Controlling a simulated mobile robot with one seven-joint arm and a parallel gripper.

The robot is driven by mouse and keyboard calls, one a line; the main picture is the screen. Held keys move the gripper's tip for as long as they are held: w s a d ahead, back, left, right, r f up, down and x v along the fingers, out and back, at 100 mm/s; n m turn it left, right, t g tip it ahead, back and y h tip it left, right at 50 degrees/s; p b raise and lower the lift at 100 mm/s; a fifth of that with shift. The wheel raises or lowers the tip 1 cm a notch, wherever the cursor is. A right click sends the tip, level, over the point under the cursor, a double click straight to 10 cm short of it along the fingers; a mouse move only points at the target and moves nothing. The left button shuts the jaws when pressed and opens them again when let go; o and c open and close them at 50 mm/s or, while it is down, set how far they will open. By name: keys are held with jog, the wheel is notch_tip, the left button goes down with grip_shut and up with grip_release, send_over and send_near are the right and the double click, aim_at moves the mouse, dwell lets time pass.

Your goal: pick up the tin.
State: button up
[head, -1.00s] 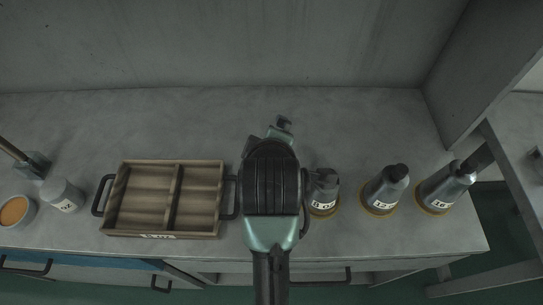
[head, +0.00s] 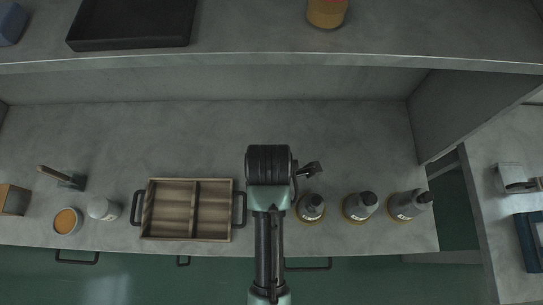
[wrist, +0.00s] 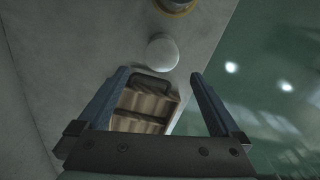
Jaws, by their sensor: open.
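A small white lidded canister (head: 103,208) with a label stands on the bench left of the wooden tray; it looks like the tin, though no readable label confirms this. In the wrist view its round pale top (wrist: 162,51) shows beyond the fingers, apart from them. My gripper (wrist: 160,85) is open and empty, with the tray in view between and below its fingers. In the head view my gripper (head: 312,170) is above the bench near the bottles, well to the right of the canister.
The two-compartment wooden tray (head: 196,209) has dark side handles. An orange-filled bowl (head: 67,221) stands left of the canister. Several grey bottles (head: 360,206) stand at right on ringed bases. An upper shelf (head: 250,60) holds a black tray (head: 130,22) and an orange container (head: 327,12). The bench behind is clear.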

notch_tip(320, 180, down, 7)
jog(key=shift+s+f, duration=0.1)
jog(key=shift+f, duration=0.05)
jog(key=shift+d+f, duration=0.15)
jog(key=shift+f, duration=1.15)
jog(key=shift+d+f, duration=0.1)
jog(key=shift+f, duration=1.2)
jog(key=shift+c, duration=0.2)
jog(key=c, duration=1.4)
jog(key=shift+r, duration=0.15)
